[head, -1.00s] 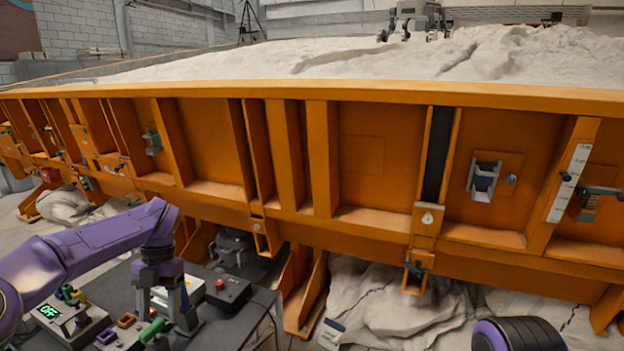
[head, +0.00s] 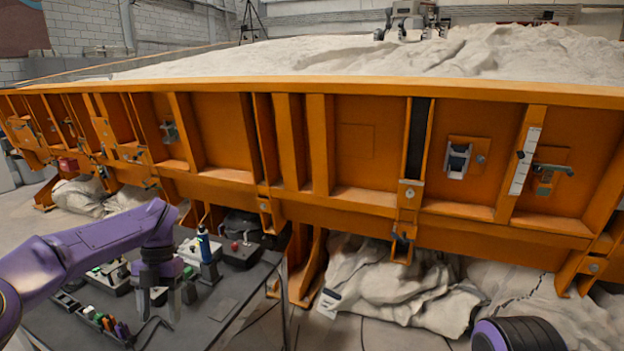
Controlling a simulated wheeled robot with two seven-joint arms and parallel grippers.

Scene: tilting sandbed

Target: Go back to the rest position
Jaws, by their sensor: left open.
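My left gripper (head: 160,305) points down above the dark work table (head: 228,310), with its two grey fingers apart and nothing between them. My purple left arm comes in from the left edge. Of my right arm only a dark, purple-rimmed part shows at the bottom right; its gripper is out of view. The orange sandbed (head: 340,150) spans the view behind the table, holding pale sand (head: 330,58).
On the table are a blue bottle-like item (head: 204,245), a box with a red button (head: 240,252), control boxes (head: 110,275) and a tray of small coloured items (head: 100,318). Pale sacks (head: 400,290) lie under the sandbed. The table's front right is bare.

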